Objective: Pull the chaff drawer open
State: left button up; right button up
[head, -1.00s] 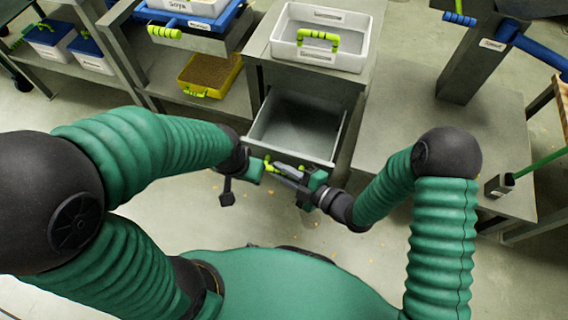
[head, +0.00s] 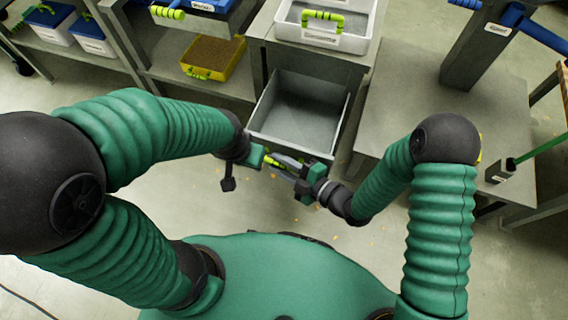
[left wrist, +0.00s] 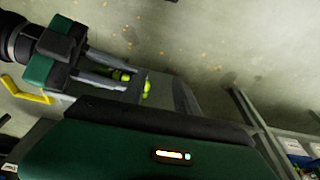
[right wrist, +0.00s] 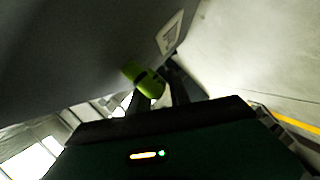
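The chaff drawer (head: 300,112) is a grey, empty-looking metal box pulled well out from under the counter in the head view. Its yellow-green handle (head: 271,160) is at the front and is partly covered by my grippers. My right gripper (head: 277,163) comes in from the right with its fingers on either side of the handle. The handle (right wrist: 148,82) also shows between those fingers in the right wrist view. My left gripper (head: 257,156) is beside the handle's left end.
A white tray with a green handle (head: 322,32) stands on the counter above the drawer. A yellow bin (head: 213,60) sits on the left shelf. A grey bench (head: 455,125) stands at right. The floor in front of the drawer is open.

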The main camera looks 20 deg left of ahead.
jog(key=shift+s+d+r, duration=0.1)
jog(key=shift+d+r, duration=0.1)
jog(key=shift+d, duration=0.2)
jog(key=p+v, duration=0.4)
jog(key=v, duration=1.2)
jog(key=shift+f, duration=0.1)
